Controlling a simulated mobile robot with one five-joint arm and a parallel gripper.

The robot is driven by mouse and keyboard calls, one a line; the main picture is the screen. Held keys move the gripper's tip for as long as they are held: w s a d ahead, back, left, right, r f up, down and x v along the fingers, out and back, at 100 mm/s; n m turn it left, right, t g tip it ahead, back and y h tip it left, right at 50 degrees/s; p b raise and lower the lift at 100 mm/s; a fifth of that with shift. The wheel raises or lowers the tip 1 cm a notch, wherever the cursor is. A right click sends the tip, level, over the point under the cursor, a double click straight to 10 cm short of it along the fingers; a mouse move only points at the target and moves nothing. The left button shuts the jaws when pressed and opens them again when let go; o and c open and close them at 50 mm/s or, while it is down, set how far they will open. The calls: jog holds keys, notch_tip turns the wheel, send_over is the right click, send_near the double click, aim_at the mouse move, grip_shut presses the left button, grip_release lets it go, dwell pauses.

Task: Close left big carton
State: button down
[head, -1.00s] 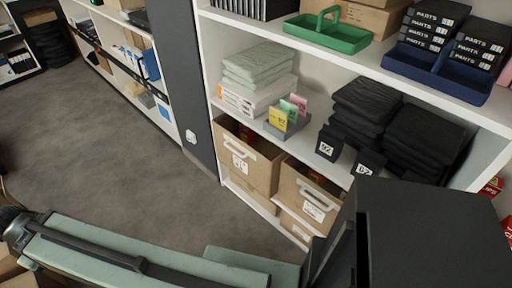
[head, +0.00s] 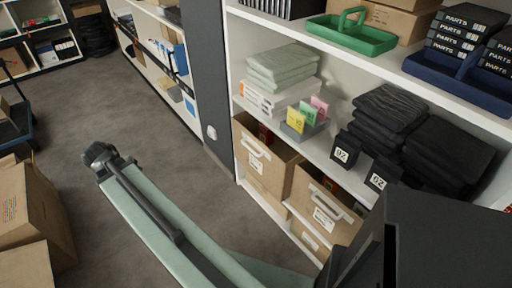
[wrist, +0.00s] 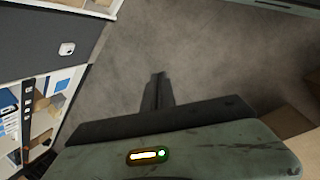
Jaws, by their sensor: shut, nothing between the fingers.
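A big brown carton (head: 32,205) stands on the floor at the left edge of the head view. Part of it is cut off by the frame, with a flap or panel (head: 27,267) at the lower left. Whether its top is open cannot be told. In the wrist view my gripper (wrist: 158,76) has its dark fingers together, empty, over bare grey floor. A brown surface (wrist: 287,123) at the right of the wrist view looks like cardboard. My green arm lies across the head view, to the right of the carton and apart from it in the picture.
A white shelf unit (head: 324,124) on the right holds cardboard bins (head: 262,152), black folded stacks and a green tray (head: 351,37). A dark pillar (head: 207,75) stands beside it. A dark blue cart (head: 14,128) is at the left edge. The floor (head: 105,120) between is clear.

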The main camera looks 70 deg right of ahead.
jog(key=s+d+n+g+h+b, duration=0.1)
jog(key=s+d+n, duration=0.1)
jog(key=s+d, duration=0.6)
jog(key=s+d+n+g+h+b, duration=0.1)
jog(key=s+d+n+h, duration=0.15)
jog(key=d, duration=0.85)
jog(key=n+g+b, duration=0.2)
jog(key=g+b, duration=0.1)
jog(key=b, duration=0.5)
send_near(261, 145)
jog(key=x, duration=0.5)
jog(key=shift+a+f, duration=0.2)
jog(key=shift+f, duration=0.05)
jog(key=shift+s+d+n+t, duration=0.25)
jog(key=shift+d+t, duration=0.05)
jog(key=shift+d, duration=0.1)
